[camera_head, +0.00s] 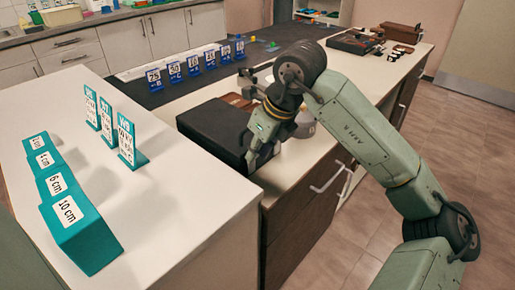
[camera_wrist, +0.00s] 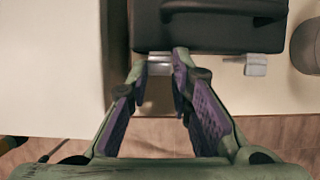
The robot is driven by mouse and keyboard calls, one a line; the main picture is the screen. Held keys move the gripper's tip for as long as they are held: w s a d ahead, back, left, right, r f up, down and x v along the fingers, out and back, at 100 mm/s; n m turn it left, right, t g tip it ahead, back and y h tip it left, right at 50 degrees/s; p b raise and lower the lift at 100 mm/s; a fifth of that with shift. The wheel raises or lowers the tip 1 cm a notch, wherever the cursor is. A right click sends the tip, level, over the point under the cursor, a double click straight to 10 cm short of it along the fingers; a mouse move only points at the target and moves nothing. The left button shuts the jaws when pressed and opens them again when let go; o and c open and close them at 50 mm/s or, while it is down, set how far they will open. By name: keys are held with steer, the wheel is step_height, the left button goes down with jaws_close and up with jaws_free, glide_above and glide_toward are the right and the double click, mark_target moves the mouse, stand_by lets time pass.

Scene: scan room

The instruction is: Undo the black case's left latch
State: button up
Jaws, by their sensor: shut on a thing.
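The black case (camera_head: 210,124) lies closed on the white counter in the head view, and its front edge and handle show at the top of the wrist view (camera_wrist: 207,35). My gripper (camera_wrist: 162,66) is at the case's front edge, shut on the left latch (camera_wrist: 159,66), a small silver-grey piece between the fingertips. Part of that latch is hidden by the fingers, and I cannot tell its angle. In the head view my gripper (camera_head: 258,158) covers the case's near right corner.
A white raised counter (camera_head: 185,195) with teal blocks (camera_head: 78,225) and teal number stands (camera_head: 128,145) is left of the case. Blue number stands (camera_head: 195,66) stand behind it. A round grey object (camera_wrist: 307,47) is right of the case. Brown drawers (camera_head: 295,220) are below.

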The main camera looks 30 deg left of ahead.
steer(key=shift+f, duration=0.1)
jaws_close()
steer(key=d+f+y+b, duration=0.1)
steer(key=b, duration=0.4)
steer(key=shift+d+f+y, duration=0.1)
steer(key=shift+y, duration=0.2)
steer(key=d+y+b, duration=0.1)
steer(key=b, duration=0.2)
steer(key=d+f+y+b, duration=0.1)
steer(key=b, duration=0.3)
steer(key=f+y+b, duration=0.1)
steer(key=y+b, duration=0.1)
steer(key=b, duration=0.2)
steer(key=shift+s+d+f+t, duration=0.15)
steer(key=shift+s+d+t, duration=0.05)
steer(key=shift+d+t, duration=0.2)
steer(key=f+y+b, duration=0.1)
steer(key=y+b, duration=0.1)
steer(key=b, duration=0.2)
steer(key=d+y+b, duration=0.1)
steer(key=b, duration=0.4)
steer(key=shift+s+d+f+t+y, duration=0.2)
steer(key=shift+d+f+t+y, duration=0.1)
steer(key=shift+f+y, duration=0.1)
steer(key=y+b, duration=0.1)
steer(key=b, duration=0.2)
steer(key=shift+d+f, duration=0.1)
steer(key=shift+d, duration=0.1)
steer(key=shift+y, duration=0.3)
